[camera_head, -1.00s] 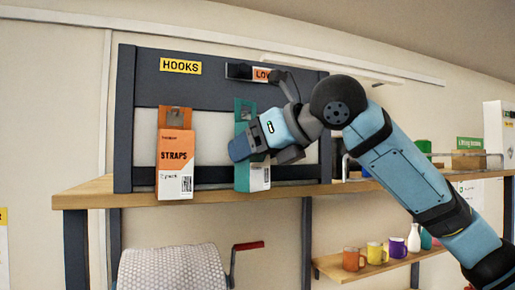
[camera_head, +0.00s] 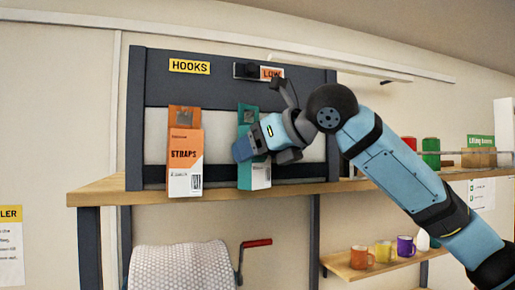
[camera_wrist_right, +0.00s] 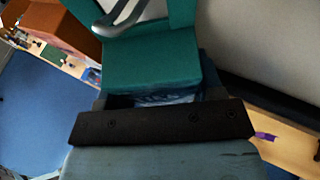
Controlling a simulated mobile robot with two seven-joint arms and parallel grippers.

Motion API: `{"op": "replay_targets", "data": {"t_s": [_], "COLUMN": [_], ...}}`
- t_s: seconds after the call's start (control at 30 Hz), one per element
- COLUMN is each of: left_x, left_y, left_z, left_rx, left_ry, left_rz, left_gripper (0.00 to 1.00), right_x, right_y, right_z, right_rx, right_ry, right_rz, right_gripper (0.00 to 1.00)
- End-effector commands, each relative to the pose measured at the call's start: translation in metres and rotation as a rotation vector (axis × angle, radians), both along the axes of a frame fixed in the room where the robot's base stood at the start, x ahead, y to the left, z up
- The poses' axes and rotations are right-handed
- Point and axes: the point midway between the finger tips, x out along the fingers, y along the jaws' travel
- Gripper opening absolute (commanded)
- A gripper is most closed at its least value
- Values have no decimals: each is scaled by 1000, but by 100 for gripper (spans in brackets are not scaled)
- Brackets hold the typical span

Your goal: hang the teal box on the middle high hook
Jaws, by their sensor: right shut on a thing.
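The teal box (camera_head: 247,113) is upright in front of the dark hook rack (camera_head: 135,120), to the right of the orange STRAPS box. It has a hang tab at its top and a white lower label. My right gripper (camera_head: 249,146) is shut on it from the right and hides its middle. In the right wrist view the teal box (camera_wrist_right: 150,65) fills the space beyond the dark gripper edge. I cannot make out the middle high hook, nor whether the tab touches any hook. My left gripper is not in view.
The orange STRAPS box (camera_head: 185,150) stands close to the left of the teal box. A wooden shelf (camera_head: 100,192) runs below. Mugs (camera_head: 361,257) stand on a lower shelf at right.

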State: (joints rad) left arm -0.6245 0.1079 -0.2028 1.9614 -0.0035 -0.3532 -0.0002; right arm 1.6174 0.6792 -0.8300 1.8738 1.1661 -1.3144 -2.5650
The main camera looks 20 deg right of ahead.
Motion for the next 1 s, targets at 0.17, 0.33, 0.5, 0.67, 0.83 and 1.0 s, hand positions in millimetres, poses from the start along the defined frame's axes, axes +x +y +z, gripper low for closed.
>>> {"op": "replay_targets", "data": {"t_s": [0.17, 0.33, 0.5, 0.67, 0.83, 1.0], "left_x": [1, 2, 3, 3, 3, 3], "left_y": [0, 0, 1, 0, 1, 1], "left_z": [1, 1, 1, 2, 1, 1], "left_rx": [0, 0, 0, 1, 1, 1], "left_ry": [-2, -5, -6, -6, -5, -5], "left_rz": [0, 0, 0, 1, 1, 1], "left_gripper": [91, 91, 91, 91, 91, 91], "right_x": [3, 3, 3, 4, 4, 5], "right_y": [0, 0, 0, -1, -2, -3], "right_z": [-5, -5, -6, -6, -5, -4], "right_rx": [-3, -3, -4, -3, -3, -2], "right_ry": [9, 10, 11, 12, 10, 9], "right_rz": [-3, -4, -4, -7, -9, -10], "right_gripper": [36, 36, 71, 91, 91, 91]}}
